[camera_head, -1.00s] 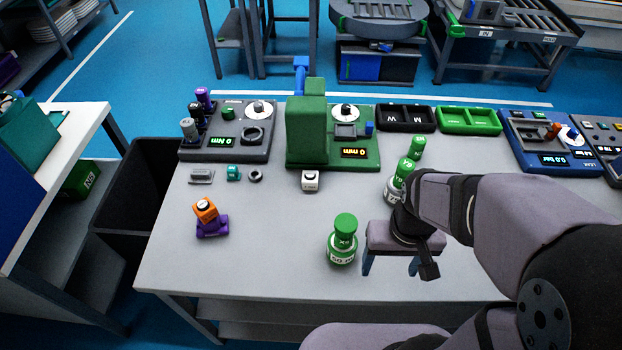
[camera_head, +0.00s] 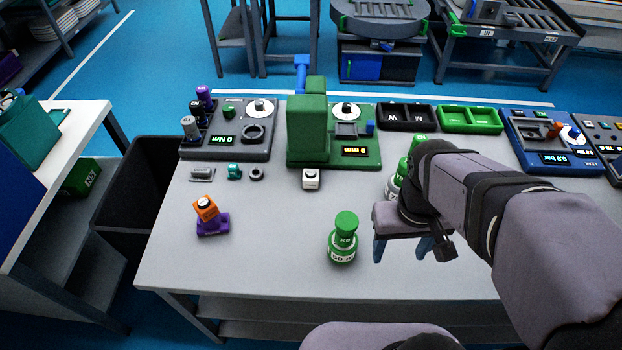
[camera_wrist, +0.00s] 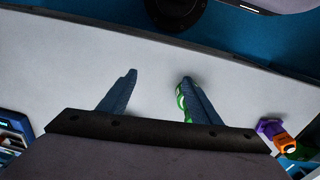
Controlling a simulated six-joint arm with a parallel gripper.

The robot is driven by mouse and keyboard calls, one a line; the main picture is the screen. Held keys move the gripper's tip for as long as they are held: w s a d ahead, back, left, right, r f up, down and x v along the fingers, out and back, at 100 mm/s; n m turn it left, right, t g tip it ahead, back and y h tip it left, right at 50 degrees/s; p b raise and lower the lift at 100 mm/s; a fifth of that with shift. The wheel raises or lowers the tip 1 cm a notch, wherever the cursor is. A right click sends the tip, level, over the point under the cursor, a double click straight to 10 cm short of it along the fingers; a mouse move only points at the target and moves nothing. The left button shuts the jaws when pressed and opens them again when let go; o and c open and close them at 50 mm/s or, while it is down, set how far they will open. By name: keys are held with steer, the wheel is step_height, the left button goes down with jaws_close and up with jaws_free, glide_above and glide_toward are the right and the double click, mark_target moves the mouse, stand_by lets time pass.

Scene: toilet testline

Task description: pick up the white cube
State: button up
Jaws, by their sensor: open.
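The white cube (camera_head: 311,179) sits on the grey table (camera_head: 270,262), just in front of the green test station, with a dark round mark on its top. My gripper (camera_head: 399,254) is open and empty over the right part of the table, to the right of and nearer than the cube. In the wrist view my two blue fingers (camera_wrist: 157,80) are spread apart above the bare table. The cube does not show in the wrist view.
A green-topped bottle (camera_head: 343,240) stands left of my gripper; other green bottles (camera_head: 397,180) stand behind it. An orange and purple part (camera_head: 209,215) lies left. The green station (camera_head: 308,135) rises behind the cube. The table between cube and bottle is clear.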

steer(key=w+d+f+n+t+h+b, duration=0.3)
steer(key=w+n+b, duration=0.2)
steer(key=w+n, duration=0.35)
steer(key=n+t+y+b, duration=0.4)
steer(key=n+t+b, duration=0.6)
steer(key=n, duration=1.7)
glide_above(311, 179)
steer(key=s, duration=0.2)
step_height(311, 179, down, 4)
steer(key=shift+m, duration=0.25)
steer(key=shift+w+f+b, duration=0.15)
steer(key=shift+f+b, duration=0.05)
steer(key=shift+f, duration=0.9)
steer(key=shift+w+f+b, duration=0.1)
steer(key=shift+f+b, duration=0.05)
steer(key=shift+f, duration=0.9)
steer(key=shift+f, duration=0.1)
